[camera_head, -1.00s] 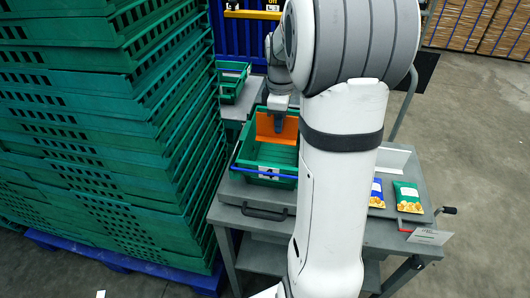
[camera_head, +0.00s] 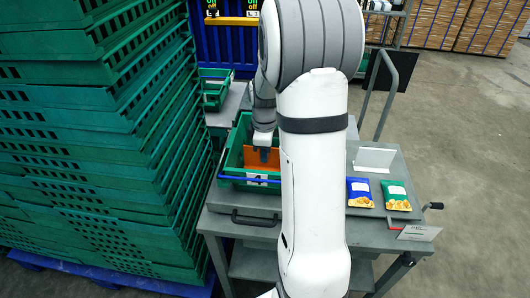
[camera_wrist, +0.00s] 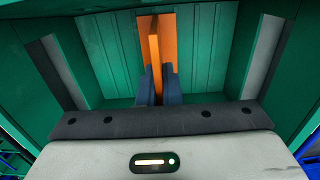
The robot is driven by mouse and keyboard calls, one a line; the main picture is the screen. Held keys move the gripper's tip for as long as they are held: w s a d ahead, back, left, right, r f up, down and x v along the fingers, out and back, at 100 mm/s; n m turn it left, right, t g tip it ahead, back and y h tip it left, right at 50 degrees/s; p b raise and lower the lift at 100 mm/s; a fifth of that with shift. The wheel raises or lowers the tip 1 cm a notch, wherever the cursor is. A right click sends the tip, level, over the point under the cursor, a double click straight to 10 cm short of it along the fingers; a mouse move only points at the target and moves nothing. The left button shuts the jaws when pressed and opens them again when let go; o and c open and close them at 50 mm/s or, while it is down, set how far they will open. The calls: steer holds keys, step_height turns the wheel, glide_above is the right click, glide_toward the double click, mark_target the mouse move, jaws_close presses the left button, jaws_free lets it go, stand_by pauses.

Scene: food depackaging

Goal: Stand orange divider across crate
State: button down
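The orange divider (camera_head: 262,158) is a flat panel standing upright inside the green crate (camera_head: 231,158), near the crate's front wall in the head view. My gripper (camera_wrist: 158,88) is shut on the divider's edge; in the wrist view the orange panel (camera_wrist: 154,42) rises between the two dark fingers. The head view shows my gripper (camera_head: 264,152) over the crate, partly blocked by my arm. The crate's ribbed green inner surface (camera_wrist: 105,50) shows around the divider. The divider's lower edge is hidden, so I cannot tell whether it touches the crate floor.
The crate sits on a grey cart (camera_head: 226,209) with a blue bar across the crate's front. A blue packet (camera_head: 359,193) and a green packet (camera_head: 396,196) lie to the right. Tall green crate stacks (camera_head: 90,140) stand close at left. A smaller green bin (camera_head: 216,92) is behind.

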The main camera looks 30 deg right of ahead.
mark_target(264, 167)
steer(key=c, duration=2.1)
jaws_free()
steer(key=shift+f, duration=0.2)
steer(key=o, duration=0.5)
steer(key=shift+r, duration=0.15)
step_height(264, 167, up, 11)
steer(key=s+a+r+m, duration=0.1)
steer(key=s+a, duration=0.2)
steer(key=s+a+r+m+t, duration=0.1)
steer(key=s+a+m, duration=0.1)
steer(key=s+a, duration=0.1)
steer(key=s+a+r+m, duration=0.1)
steer(key=s+a+m, duration=0.1)
steer(key=s, duration=0.1)
steer(key=shift+a+r, duration=0.25)
steer(key=shift+a, duration=0.15)
steer(key=s+a+f+m+t, duration=0.1)
steer(key=s+a+m, duration=0.4)
steer(key=s, duration=0.5)
steer(key=shift+f+m+t, duration=0.3)
steer(key=shift+f+m, duration=0.3)
